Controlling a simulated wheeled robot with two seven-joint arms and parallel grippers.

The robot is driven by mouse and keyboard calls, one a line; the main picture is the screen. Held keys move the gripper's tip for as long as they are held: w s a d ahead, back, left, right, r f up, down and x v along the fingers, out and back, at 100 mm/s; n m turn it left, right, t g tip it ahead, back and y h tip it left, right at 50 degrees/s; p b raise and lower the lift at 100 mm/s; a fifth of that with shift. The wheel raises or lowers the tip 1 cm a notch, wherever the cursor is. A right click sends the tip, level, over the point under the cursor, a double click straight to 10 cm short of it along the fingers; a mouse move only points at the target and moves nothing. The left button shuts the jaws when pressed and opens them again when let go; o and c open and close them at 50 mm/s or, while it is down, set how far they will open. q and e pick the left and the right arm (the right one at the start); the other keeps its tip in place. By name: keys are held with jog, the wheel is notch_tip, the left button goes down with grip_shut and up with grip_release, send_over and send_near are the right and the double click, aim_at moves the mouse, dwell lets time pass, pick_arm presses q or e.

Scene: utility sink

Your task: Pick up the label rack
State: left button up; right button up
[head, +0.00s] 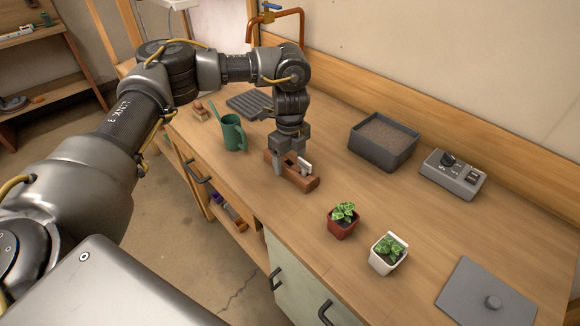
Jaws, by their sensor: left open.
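The label rack (299,182) is a small reddish-brown wooden block on the wooden counter, with white labels (304,167) standing in it. My left gripper (286,168) points down directly over the rack. Its jaws are open, with one finger visible at the rack's left part. The gripper hides part of the rack, and I cannot tell whether the fingers touch it. My right gripper does not show.
A green watering can (233,134) stands left of the rack. A red pot (342,222) and a white pot (388,255) with plants stand at the front right. A dark soil tray (355,143), a grey control box (453,176) and a grey plate (470,300) lie further right.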

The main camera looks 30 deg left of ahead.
pick_arm(q)
jog(key=shift+a+f, duration=0.1)
jog(key=shift+f, duration=0.85)
jog(key=c, duration=1.3)
jog(key=shift+o, duration=0.2)
jog(key=shift+r, duration=0.15)
